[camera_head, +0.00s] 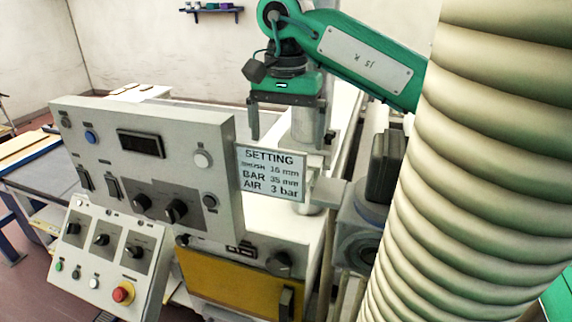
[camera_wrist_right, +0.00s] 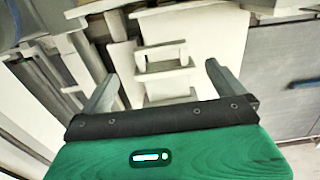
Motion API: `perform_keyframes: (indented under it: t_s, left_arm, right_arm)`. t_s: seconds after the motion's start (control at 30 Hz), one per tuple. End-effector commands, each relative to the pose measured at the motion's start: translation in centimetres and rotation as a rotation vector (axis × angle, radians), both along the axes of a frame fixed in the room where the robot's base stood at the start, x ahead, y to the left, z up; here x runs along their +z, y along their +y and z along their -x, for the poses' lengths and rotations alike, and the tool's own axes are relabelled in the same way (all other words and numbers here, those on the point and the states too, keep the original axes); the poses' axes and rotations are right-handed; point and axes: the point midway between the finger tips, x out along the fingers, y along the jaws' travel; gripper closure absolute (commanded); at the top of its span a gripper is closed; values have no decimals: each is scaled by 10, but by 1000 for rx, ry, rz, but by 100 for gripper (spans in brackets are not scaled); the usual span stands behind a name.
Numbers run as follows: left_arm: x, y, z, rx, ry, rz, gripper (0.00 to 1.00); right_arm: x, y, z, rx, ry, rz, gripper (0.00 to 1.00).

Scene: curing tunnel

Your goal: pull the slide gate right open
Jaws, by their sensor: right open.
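My right gripper (camera_head: 287,138) is in the head view, above and behind the SETTING sign. The gripper and sign hide part of this area. My left gripper is not in view.
A control panel (camera_head: 150,160) and a tilted switch box (camera_head: 105,255) with a red button stand in front, left of the gripper. The SETTING sign (camera_head: 271,172) stands close below it. A thick ribbed hose (camera_head: 480,160) fills the right side.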

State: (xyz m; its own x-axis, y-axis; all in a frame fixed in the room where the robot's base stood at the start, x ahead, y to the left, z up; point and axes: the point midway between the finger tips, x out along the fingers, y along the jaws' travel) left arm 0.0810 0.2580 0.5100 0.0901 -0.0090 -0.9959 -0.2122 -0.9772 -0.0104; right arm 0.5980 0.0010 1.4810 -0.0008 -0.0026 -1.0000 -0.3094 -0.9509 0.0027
Motion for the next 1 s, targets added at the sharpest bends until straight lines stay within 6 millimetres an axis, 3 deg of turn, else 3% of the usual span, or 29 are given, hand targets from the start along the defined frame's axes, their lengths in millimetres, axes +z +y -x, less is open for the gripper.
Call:
perform_keyframes:
  t_s: [0.1, 0.4, 0.6, 0.87, 1.0]
  left_arm:
    - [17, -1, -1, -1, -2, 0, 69]
    - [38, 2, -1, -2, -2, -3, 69]
    - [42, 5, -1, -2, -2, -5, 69]
    - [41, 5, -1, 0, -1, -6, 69]
    - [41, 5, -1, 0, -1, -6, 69]
  right_arm:
    - [-21, -1, 0, 1, 3, 0, 0]
    - [-70, 0, 0, 0, 2, -2, 0]
    - [-84, 0, 0, 1, -1, -3, 0]
    - [-86, 0, 0, 0, -1, -3, 0]
    - [-86, 0, 0, 0, -1, -3, 26]
